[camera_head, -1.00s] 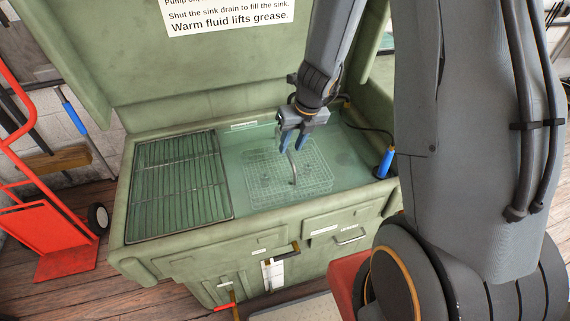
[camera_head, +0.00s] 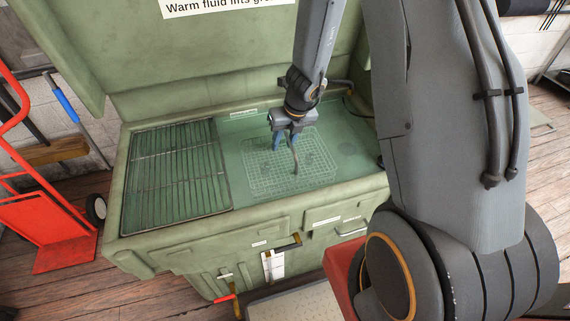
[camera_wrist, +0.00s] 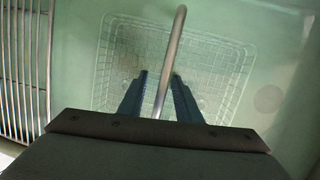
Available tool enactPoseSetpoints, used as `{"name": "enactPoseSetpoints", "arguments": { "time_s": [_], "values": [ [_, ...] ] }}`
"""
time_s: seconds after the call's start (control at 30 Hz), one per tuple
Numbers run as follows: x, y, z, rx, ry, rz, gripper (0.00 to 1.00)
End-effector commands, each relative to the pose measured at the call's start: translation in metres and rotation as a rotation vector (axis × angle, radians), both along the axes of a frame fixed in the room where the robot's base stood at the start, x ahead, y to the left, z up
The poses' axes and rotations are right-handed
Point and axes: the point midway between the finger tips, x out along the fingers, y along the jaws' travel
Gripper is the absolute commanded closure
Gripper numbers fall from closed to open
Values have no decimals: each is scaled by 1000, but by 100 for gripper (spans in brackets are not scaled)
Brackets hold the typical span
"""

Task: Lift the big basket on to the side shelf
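The big basket (camera_head: 262,180) is a pale wire mesh basket low in the green sink basin, apparently under greenish fluid. Its grey bent handle (camera_head: 295,160) stands up from it. In the wrist view the basket (camera_wrist: 112,60) lies beyond my fingers, and the handle (camera_wrist: 172,48) runs between them. My gripper (camera_head: 284,140) points down over the basket, its blue fingers apart on either side of the handle. In the wrist view my gripper (camera_wrist: 160,82) shows gaps beside the handle. The side shelf (camera_head: 178,180) is a slatted metal rack left of the basin, empty.
The green sink cabinet (camera_head: 200,250) has a raised back panel (camera_head: 200,60) behind the basin. A red hand truck (camera_head: 60,235) stands to the left. A red object (camera_head: 340,275) is near my arm at the front.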

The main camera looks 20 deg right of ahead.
Motion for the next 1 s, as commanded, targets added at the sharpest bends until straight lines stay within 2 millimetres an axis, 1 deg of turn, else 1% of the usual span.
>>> {"name": "enactPoseSetpoints", "arguments": {
  "time_s": [0.2,0.27,0.3,0.4,1.0],
  "values": [
    [0,1,0,0,0,2,69],
    [0,1,0,0,0,2,78],
    [0,1,0,0,0,3,84],
    [0,1,0,0,0,3,100],
    [0,1,0,-1,-1,3,100]
  ]
}}
